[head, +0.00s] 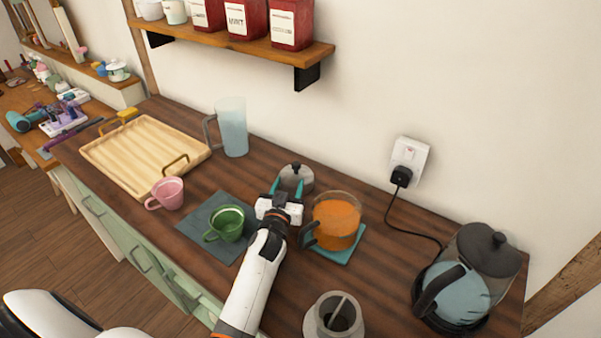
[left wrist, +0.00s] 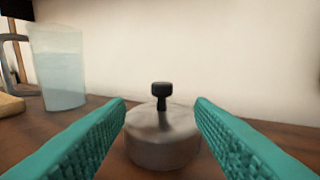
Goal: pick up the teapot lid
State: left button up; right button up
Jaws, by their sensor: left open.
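The teapot lid (head: 297,178) is a grey, round piece with a small black knob, lying on the wooden counter behind the glass pot. In the left wrist view the lid (left wrist: 162,138) sits ahead and low, between the two teal fingers, with its knob upright. My left gripper (head: 287,188) is open, with its fingers on either side of the lid's near part and no visible contact. The left wrist view shows its open fingers (left wrist: 160,115) too. The glass teapot (head: 336,222) holds orange liquid and stands without a lid on a teal mat. My right gripper is not in view.
The teapot stands close to the right of my left gripper. A green cup (head: 226,223) on a dark mat (head: 192,227) is to the left. A pitcher (head: 233,128), tray (head: 130,157), pink cup (head: 168,193), grey jar (head: 332,318) and kettle (head: 456,292) stand around. A shelf (head: 240,45) hangs above.

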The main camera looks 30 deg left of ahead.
aim_at(295, 169)
pick_arm(q)
jog(key=x, duration=0.3)
jog(key=shift+w+f, duration=0.1)
jog(key=shift+w, duration=0.3)
jog(key=x, duration=0.4)
jog(key=shift+w, duration=0.4)
jog(key=shift+s, duration=0.1)
jog(key=shift+c, duration=0.6)
grip_shut()
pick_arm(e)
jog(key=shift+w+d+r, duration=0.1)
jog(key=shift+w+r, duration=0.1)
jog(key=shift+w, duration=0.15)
